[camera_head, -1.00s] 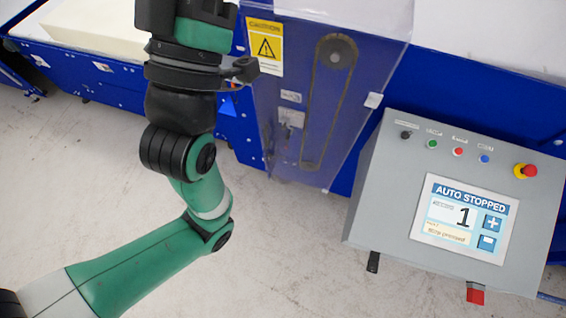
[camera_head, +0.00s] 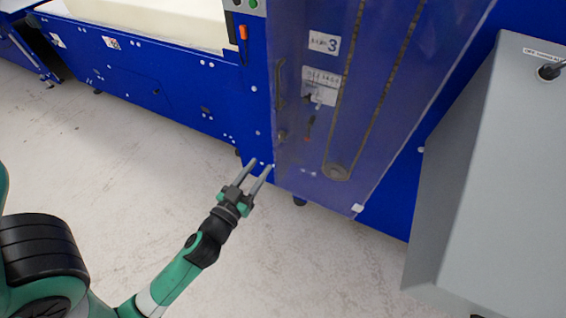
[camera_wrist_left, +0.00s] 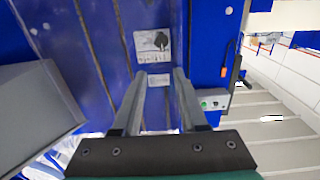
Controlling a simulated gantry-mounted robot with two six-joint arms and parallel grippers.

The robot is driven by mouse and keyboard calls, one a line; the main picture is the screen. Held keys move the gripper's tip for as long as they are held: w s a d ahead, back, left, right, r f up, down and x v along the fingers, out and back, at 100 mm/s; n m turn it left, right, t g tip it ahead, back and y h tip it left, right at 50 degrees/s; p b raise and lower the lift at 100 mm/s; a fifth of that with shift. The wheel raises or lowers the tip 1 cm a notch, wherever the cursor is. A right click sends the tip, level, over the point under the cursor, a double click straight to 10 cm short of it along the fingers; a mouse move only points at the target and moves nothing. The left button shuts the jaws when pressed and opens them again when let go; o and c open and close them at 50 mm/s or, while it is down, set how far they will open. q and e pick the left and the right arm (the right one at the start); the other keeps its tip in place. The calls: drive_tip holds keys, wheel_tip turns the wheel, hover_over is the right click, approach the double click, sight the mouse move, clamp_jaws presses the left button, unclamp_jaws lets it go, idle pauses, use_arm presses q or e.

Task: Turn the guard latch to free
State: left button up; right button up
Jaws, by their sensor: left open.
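The blue see-through guard (camera_head: 375,120) hangs on the front of the blue machine. A pale plate (camera_head: 320,78) with a small dark knob, which looks like the guard latch, shows at its upper middle. In the left wrist view the plate shows more plainly, with a black knob (camera_wrist_left: 161,40); I cannot read its setting. My left gripper (camera_head: 261,164) is open and empty, low and left of the plate, near the guard's lower left corner. In the left wrist view its two fingers (camera_wrist_left: 159,75) are apart, pointing toward the plate without gripping it. My right gripper is out of view.
A grey console (camera_head: 490,180) stands at the right. A belt runs behind the guard over a pulley (camera_head: 336,172). An orange-handled thing (camera_head: 243,32) is on the machine, left of the guard. The floor in front is clear.

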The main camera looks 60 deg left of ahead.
sight(280, 138)
use_arm(q)
drive_tip(key=p+x, duration=0.1)
drive_tip(key=x, duration=0.6)
drive_tip(key=f+p+x, duration=0.1)
drive_tip(key=x, duration=0.2)
drive_tip(key=shift+a+p, duration=0.35)
drive_tip(key=shift+a, duration=0.05)
drive_tip(key=shift+w+a+f, duration=0.1)
drive_tip(key=shift+w+a, duration=0.25)
drive_tip(key=shift+w, duration=0.2)
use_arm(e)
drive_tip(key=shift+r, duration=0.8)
use_arm(q)
drive_tip(key=shift+c, duration=0.4)
clamp_jaws()
